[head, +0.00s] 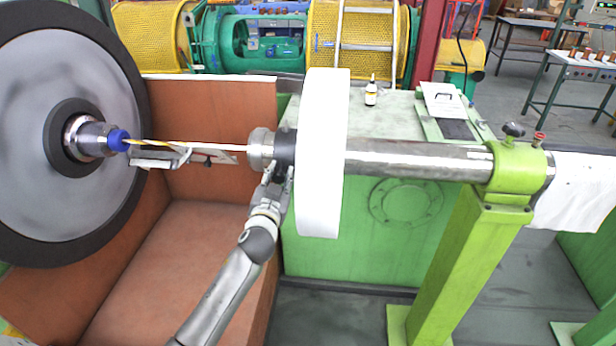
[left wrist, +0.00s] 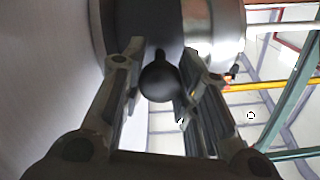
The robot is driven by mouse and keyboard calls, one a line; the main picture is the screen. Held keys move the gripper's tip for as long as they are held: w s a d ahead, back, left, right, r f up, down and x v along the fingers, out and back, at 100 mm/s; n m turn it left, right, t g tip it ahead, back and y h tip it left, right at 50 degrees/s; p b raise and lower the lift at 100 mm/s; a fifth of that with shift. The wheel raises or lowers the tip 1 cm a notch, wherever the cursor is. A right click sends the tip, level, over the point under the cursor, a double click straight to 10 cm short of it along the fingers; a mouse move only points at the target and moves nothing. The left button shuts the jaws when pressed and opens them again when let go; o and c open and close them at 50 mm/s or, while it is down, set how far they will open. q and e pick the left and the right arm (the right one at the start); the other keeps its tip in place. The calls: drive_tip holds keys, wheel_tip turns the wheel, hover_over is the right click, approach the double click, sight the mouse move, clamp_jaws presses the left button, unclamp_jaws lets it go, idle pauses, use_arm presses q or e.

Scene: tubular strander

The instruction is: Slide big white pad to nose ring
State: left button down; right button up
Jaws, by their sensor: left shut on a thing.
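The big white pad (head: 322,190) is a tall, thick disc set around the steel shaft (head: 420,160), near its left end. A dark collar (head: 285,148) is at the pad's left face, and a steel ring (head: 261,150), which looks like the nose ring, is close to its left. My left gripper (head: 277,172) is just below the collar, beside the pad. In the left wrist view my fingers (left wrist: 158,75) are closed around a round black knob (left wrist: 160,84) by the dark collar; the white pad (left wrist: 45,80) fills the left side. My right gripper is not in view.
A large grey wheel with a black rim (head: 135,90) stands at the left, with a blue-tipped spindle (head: 118,140) facing the shaft. A brown trough (head: 190,240) lies below. A green post (head: 460,260) holds the shaft at the right. A small bottle (head: 371,92) stands behind.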

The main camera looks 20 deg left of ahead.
use_arm(q)
drive_tip(key=a, duration=0.1)
drive_tip(key=s+a, duration=0.1)
drive_tip(key=a, duration=0.1)
drive_tip(key=shift+a+r, duration=0.1)
drive_tip(key=shift+a, duration=0.1)
drive_tip(key=c, duration=1.3)
unclamp_jaws()
drive_tip(key=shift+o, duration=0.9)
drive_tip(key=shift+a, duration=0.2)
drive_tip(key=shift+d, duration=0.25)
drive_tip(key=v, duration=1.2)
drive_tip(key=shift+a, duration=0.15)
